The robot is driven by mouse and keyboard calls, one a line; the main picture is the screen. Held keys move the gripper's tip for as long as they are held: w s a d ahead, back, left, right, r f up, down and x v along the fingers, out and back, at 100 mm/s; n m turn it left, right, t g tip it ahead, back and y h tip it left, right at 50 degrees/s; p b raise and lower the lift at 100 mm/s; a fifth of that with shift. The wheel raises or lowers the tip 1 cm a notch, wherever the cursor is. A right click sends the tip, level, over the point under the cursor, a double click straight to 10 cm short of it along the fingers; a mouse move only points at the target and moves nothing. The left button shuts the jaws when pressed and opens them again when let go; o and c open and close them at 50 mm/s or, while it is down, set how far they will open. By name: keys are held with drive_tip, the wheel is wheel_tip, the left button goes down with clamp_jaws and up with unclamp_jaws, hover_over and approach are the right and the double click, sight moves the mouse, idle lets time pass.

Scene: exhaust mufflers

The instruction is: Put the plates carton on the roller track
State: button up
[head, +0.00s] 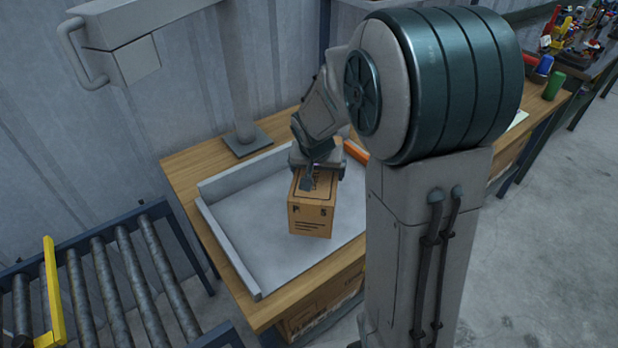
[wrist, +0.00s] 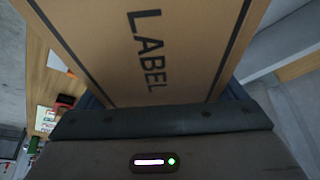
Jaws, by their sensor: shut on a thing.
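A brown cardboard carton (head: 312,215) with dark print is in the grey tray on the wooden bench in the head view. I cannot tell whether it touches the tray floor. My gripper (head: 316,172) is shut on the upper part of the carton from above. In the wrist view the carton (wrist: 140,45) fills the middle, with the word LABEL on its face, close against my gripper (wrist: 160,118). The roller track (head: 105,285) is at the lower left of the head view, with bare rollers.
The grey tray (head: 228,243) has raised walls. A post (head: 240,75) stands on the bench (head: 180,165) behind it. A yellow bar (head: 52,290) crosses the rollers. Another carton (head: 320,298) shows below the bench top. An orange thing (head: 356,151) lies behind my arm.

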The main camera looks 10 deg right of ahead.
drive_tip(key=w, duration=0.1)
drive_tip(key=w+f, duration=0.1)
drive_tip(key=w+a+f, duration=0.1)
drive_tip(key=w, duration=0.1)
drive_tip(key=shift+a+f+p, duration=0.1)
drive_tip(key=shift+f+p, duration=0.05)
drive_tip(key=shift+p, duration=0.15)
drive_tip(key=shift+w+f, duration=0.1)
drive_tip(key=shift+f, duration=1.95)
drive_tip(key=shift+f, duration=0.15)
drive_tip(key=o, duration=1.4)
